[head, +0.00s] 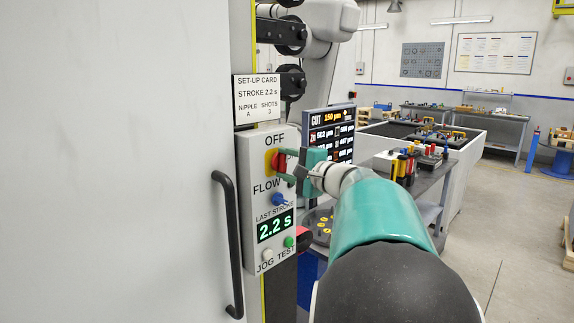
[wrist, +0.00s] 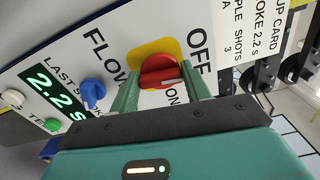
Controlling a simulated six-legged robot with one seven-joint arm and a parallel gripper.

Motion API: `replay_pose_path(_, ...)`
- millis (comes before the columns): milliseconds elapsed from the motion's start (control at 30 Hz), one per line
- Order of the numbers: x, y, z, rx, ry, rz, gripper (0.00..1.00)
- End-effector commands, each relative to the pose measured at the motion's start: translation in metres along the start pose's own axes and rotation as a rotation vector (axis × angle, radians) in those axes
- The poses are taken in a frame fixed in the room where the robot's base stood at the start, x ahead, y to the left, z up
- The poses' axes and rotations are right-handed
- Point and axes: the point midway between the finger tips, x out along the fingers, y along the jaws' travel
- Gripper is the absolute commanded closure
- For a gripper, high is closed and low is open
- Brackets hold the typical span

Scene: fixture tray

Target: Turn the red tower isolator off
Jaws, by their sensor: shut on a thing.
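The red isolator knob (head: 280,163) sits on a yellow plate (head: 269,161) near the top of the grey control panel (head: 247,190), below the word OFF. In the wrist view the red knob (wrist: 158,69) lies between the green fingers of my gripper (wrist: 161,84), one finger on each side, and the gripper is shut on it. A pale mark shows on the knob's right part, close to the word ON; its exact angle is hard to tell. In the head view my gripper (head: 288,165) reaches the knob from the right and hides part of it.
Below the isolator are a blue FLOW knob (head: 279,200), a display (head: 275,227) reading 2.2 s, a white JOG button (head: 267,255) and a green TEST button (head: 289,242). A set-up card (head: 257,98) is above. A black door handle (head: 229,245) stands left of the panel.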

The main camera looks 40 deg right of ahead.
Motion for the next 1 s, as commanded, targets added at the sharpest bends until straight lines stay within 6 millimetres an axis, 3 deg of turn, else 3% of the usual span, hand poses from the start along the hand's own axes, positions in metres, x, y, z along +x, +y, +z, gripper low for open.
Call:
replay_pose_path(333,-0.0008,0.0007,-0.0004,-0.126,0.001,0.001,0.76)
replay_pose_path(800,-0.0010,0.0009,-0.0006,-0.140,0.001,0.001,0.76)
replay_pose_path(833,-0.0010,0.0009,-0.0006,-0.140,0.001,0.001,0.49)
replay_pose_path(933,-0.0009,0.0008,-0.0006,-0.139,0.001,0.001,0.31)
replay_pose_path(1000,-0.0007,0.0007,-0.0005,-0.139,0.001,0.001,0.31)
